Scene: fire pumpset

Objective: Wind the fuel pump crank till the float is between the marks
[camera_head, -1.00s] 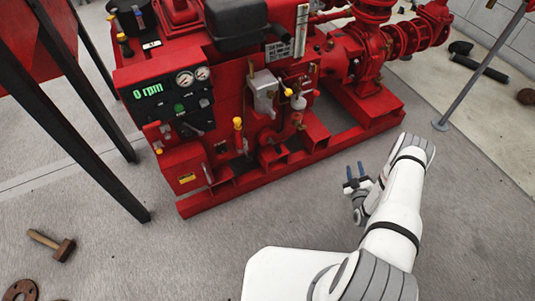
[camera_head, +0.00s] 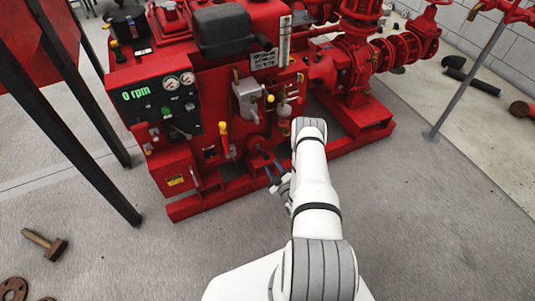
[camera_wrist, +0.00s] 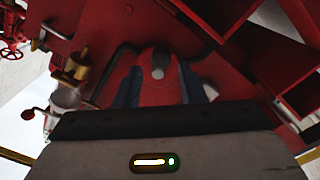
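My gripper (camera_head: 272,171) is in front of the lower side of the red pumpset (camera_head: 190,195). In the wrist view its two blue fingers (camera_wrist: 160,88) are open. A red rounded part (camera_wrist: 155,92) with a grey round tip (camera_wrist: 158,72) shows between them; I cannot tell whether they touch it. Small yellow-knobbed handles (camera_head: 223,128) stand out from the pumpset's side; I cannot tell which is the fuel pump crank. A narrow pale upright strip (camera_head: 284,42) may be the float gauge. The float and its marks are too small to make out.
The panel (camera_head: 160,105) reads 0 rpm. Dark table legs (camera_head: 95,120) stand at left. A hammer (camera_head: 45,243) lies on the grey floor. Red skid beams (camera_wrist: 220,15) surround the space near my gripper. A grey post (camera_head: 465,80) stands at right.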

